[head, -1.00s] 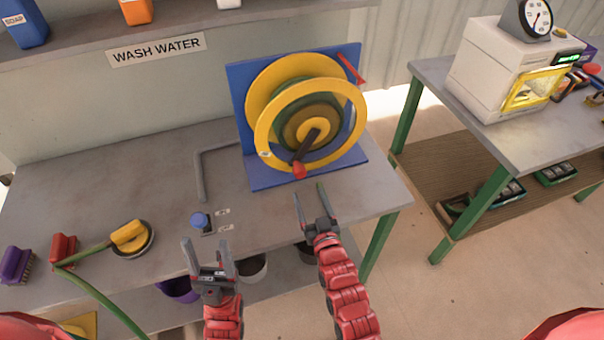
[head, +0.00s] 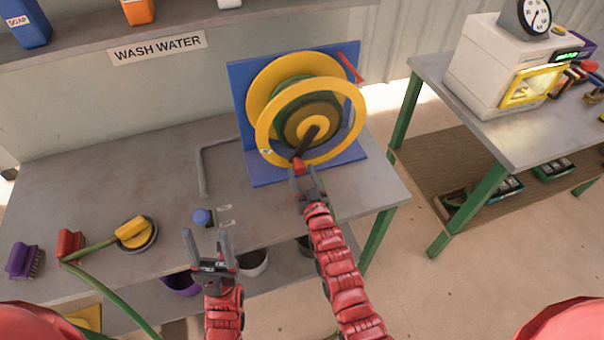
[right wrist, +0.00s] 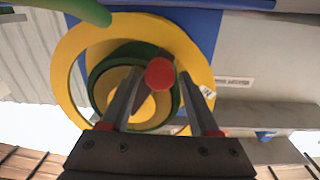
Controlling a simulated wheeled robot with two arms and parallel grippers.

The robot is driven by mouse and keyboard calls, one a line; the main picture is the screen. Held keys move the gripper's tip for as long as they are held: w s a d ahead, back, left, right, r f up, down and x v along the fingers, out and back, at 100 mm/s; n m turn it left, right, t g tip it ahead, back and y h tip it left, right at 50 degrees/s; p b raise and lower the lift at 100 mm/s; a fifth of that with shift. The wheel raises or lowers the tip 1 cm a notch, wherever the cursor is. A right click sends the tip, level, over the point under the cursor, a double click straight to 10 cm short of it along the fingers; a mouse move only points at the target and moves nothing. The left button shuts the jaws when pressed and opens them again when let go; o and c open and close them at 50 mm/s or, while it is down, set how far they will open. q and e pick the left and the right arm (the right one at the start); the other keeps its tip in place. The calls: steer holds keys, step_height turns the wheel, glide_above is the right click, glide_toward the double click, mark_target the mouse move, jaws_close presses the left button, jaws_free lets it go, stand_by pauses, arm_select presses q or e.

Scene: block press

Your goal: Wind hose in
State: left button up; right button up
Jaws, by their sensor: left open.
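The hose reel (head: 262,95) has yellow discs and a blue mount on the back of the bench. Green hose (right wrist: 97,76) is wound on its drum in the right wrist view. The crank's red knob (head: 299,165) points toward the bottom of the wheel. My right gripper (head: 302,173) is open at the knob. In the right wrist view the knob (right wrist: 160,73) shows between the fingertips; I cannot tell whether they touch it. My left gripper (head: 208,240) is open and empty at the bench's front edge.
A purple brush (head: 23,261) and a blue-capped tap (head: 202,216) are also on the bench.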

jaws_close()
stand_by(1.1)
